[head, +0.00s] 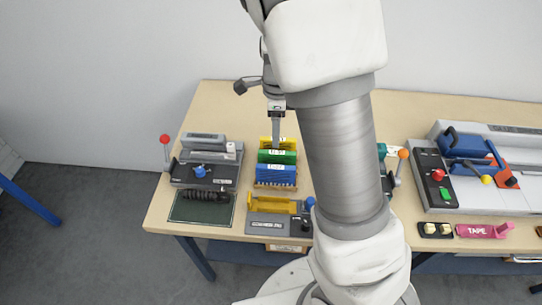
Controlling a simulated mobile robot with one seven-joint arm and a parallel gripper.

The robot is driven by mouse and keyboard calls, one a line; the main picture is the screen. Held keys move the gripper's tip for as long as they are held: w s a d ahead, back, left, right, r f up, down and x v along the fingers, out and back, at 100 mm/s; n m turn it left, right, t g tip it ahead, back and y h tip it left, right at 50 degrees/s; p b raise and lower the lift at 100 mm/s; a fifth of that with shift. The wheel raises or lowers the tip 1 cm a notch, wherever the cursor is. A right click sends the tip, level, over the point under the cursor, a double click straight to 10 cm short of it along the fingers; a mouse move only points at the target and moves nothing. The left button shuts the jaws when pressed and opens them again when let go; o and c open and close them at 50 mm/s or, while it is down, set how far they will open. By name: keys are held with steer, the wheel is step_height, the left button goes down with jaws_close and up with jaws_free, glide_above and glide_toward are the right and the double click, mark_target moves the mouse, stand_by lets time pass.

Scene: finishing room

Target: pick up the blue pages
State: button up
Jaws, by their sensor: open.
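The blue pages (275,176) stand at the front of a small wooden rack (275,188) on the table. Green pages (277,157) and yellow pages (285,144) stand behind them in the same rack. My gripper (276,143) points down over the back of the rack, by the yellow pages and behind the blue ones. It is open and seen edge-on, so one finger hides the other. I cannot tell whether it touches the yellow pages. Nothing shows held in it.
A grey punch machine (208,165) with a red-knobbed lever stands left of the rack. A yellow-topped device (273,205) sits in front of it. A large grey and blue machine (465,170) and a pink tape dispenser (484,230) are at right. My arm hides the table's middle.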

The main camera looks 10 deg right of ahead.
mark_target(276, 167)
step_height(276, 167, down, 18)
steer(key=shift+w+d+r, duration=0.1)
steer(key=shift+r, duration=0.05)
jaws_close()
stand_by(0.8)
